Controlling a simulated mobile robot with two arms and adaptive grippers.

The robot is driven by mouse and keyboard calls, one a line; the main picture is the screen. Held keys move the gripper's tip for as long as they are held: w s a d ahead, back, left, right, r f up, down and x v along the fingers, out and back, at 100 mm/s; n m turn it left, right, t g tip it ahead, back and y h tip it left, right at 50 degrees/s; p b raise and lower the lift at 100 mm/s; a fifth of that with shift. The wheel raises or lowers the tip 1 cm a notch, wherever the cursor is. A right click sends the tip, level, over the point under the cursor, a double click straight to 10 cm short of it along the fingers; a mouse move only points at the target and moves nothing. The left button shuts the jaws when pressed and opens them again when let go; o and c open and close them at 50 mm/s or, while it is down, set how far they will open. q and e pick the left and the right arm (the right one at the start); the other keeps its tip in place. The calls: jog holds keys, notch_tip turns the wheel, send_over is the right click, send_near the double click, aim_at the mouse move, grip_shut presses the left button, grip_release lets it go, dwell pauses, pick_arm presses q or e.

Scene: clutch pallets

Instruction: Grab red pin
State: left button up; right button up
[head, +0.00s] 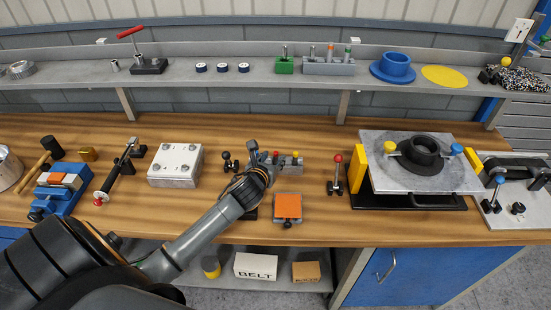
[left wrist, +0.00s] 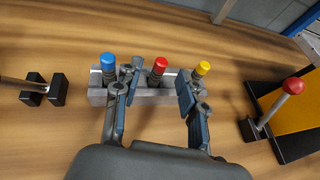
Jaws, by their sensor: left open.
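The red pin (left wrist: 157,70) stands upright in a grey metal block (left wrist: 146,97), between a blue pin (left wrist: 108,66) and a yellow pin (left wrist: 201,70). In the head view the red pin (head: 276,156) shows just beyond my left gripper (head: 264,157), and the yellow pin (head: 295,156) to its right. The blue pin is not clear there. My left gripper (left wrist: 160,84) is open and empty, its fingers on either side of the red pin in the left wrist view. Contact with the pin cannot be told. My right gripper is out of view.
A red-knobbed lever (head: 337,172) stands right of the block, before a grey plate (head: 455,178) with a black ring. A white metal block (head: 174,166) is to the left. An orange-topped piece (head: 287,206) lies nearer the table's front edge.

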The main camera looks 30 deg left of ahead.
aim_at(275, 155)
pick_arm(q)
jog(key=x, duration=0.3)
jog(key=shift+w, duration=0.25)
jog(key=shift+w+a+f, duration=0.1)
jog(key=shift+w+f, duration=0.05)
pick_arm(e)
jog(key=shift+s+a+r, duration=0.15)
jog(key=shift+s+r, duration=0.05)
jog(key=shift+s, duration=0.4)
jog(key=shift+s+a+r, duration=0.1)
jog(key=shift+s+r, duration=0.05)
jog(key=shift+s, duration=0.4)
pick_arm(q)
jog(key=c, duration=0.7)
grip_shut()
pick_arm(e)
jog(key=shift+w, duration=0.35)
